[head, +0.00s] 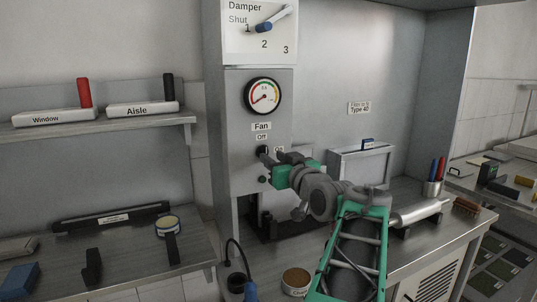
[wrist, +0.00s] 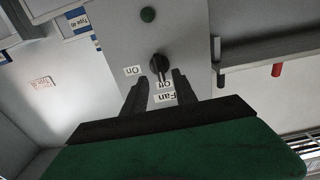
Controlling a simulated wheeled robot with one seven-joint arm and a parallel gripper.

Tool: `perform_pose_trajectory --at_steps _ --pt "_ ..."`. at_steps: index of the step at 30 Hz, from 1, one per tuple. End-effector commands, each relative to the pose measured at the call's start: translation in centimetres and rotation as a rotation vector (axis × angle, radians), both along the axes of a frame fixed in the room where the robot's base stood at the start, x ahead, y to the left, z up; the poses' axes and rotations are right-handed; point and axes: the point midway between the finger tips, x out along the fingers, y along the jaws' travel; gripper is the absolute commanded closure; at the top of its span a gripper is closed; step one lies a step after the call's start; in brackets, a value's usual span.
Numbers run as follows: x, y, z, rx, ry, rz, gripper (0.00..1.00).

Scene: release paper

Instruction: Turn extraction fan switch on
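The fan switch (head: 262,150) is a small black rotary knob on the grey front panel, below the Fan and Off labels. In the wrist view, which is upside down, the knob (wrist: 157,64) has its handle pointing toward the Off label (wrist: 165,85). The On label (wrist: 133,71) is off to one side of it. My gripper (wrist: 160,80) is open, with its two dark fingers apart and their tips close to the knob, one on either side of its handle. Contact cannot be told. In the head view my gripper (head: 272,158) partly covers the On label.
A round green button (wrist: 148,14) is beside the knob, below it on the panel. A gauge (head: 263,96) and the damper lever (head: 274,20) are above. A cylinder (head: 418,213) lies on the right bench.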

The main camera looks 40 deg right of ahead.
Motion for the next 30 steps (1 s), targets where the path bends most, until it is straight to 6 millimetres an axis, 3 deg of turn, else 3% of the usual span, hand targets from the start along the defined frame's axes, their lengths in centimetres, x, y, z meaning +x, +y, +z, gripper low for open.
perform_pose_trajectory --at_steps 3,6,14,27,30 --pt "2.1 -0.5 0.2 0.002 0.002 0.003 0.66" --pt "3.1 -0.8 0.1 0.001 0.002 0.001 0.66" --pt "3.4 -0.9 0.0 0.0 0.002 0.0 0.66" --pt "3.4 -0.9 -0.1 0.0 0.002 0.0 1.0" --pt "3.4 -0.9 -0.1 0.0 0.002 0.0 1.0"
